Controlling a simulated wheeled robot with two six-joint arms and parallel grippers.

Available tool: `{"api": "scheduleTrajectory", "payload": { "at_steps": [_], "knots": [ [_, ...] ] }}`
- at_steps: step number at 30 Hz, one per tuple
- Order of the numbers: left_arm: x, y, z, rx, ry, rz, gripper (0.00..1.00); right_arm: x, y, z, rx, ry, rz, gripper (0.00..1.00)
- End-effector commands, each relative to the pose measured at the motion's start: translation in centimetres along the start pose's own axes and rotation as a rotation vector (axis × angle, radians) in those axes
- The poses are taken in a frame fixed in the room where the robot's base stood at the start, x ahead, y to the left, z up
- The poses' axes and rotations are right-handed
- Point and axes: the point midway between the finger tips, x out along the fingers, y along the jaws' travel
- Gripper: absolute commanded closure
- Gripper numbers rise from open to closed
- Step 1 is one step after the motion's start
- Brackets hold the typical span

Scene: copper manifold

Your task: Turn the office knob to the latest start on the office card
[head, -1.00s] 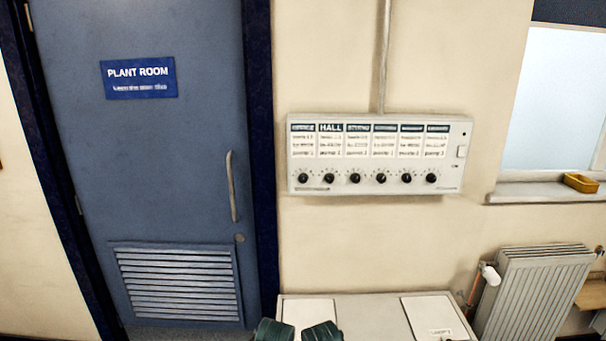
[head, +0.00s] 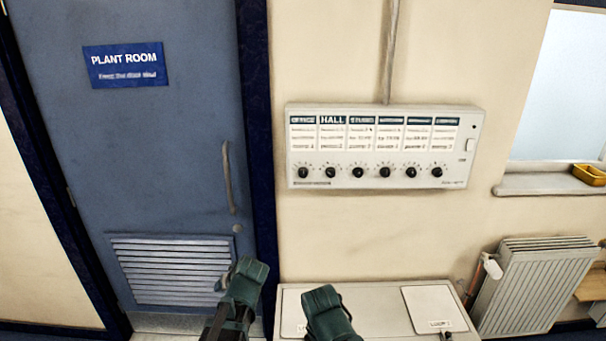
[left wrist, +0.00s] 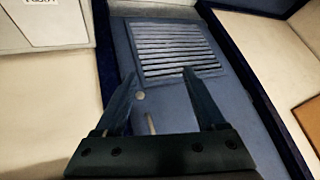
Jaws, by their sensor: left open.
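A pale control panel (head: 472,165) hangs on the wall with a row of cards above a row of black knobs. The leftmost card, the office card (head: 303,134), has a dark header; its small lines are too blurred to read. The office knob (head: 303,172) sits below it; its pointer setting is too small to tell. My left gripper (left wrist: 158,73) is open and empty in the left wrist view, its fingers pointing towards the blue door, away from the panel. Two green parts of my arms show low in the head view, below the panel. My right gripper's fingers do not show.
The blue plant room door (head: 150,150) with a vent (head: 170,271) stands left of the panel. A pale cabinet (head: 379,297) is below it. A radiator (head: 530,285) and a sill with a yellow tray (head: 588,175) are at right. The wall around the panel is clear.

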Motion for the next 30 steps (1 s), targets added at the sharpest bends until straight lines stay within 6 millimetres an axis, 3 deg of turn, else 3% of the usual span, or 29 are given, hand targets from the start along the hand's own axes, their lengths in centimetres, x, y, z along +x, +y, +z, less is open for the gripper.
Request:
{"api": "scheduleTrajectory", "payload": {
  "at_steps": [5,9,12,15,19,23,30],
  "knots": [
    [-1.0,2.3,-8.7,-0.093,0.309,-0.019,0.27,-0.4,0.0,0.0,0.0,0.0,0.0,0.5],
    [-4.4,7.6,-16.1,-0.133,0.62,0.081,0.27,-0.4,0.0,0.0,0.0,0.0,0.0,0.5],
    [-7.3,12.2,-19.4,-0.126,0.781,0.199,0.27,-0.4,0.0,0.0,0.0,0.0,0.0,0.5],
    [-9.8,16.0,-21.0,-0.104,0.878,0.311,0.27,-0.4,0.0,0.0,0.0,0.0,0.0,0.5],
    [-11.8,19.2,-21.7,-0.076,0.935,0.408,0.27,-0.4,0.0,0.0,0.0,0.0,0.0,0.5],
    [-12.5,20.4,-21.8,-0.063,0.952,0.445,0.27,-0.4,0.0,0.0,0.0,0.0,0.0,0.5],
    [-12.3,20.6,-22.1,-0.063,0.953,0.448,0.27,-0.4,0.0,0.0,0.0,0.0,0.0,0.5]
  ]
}}
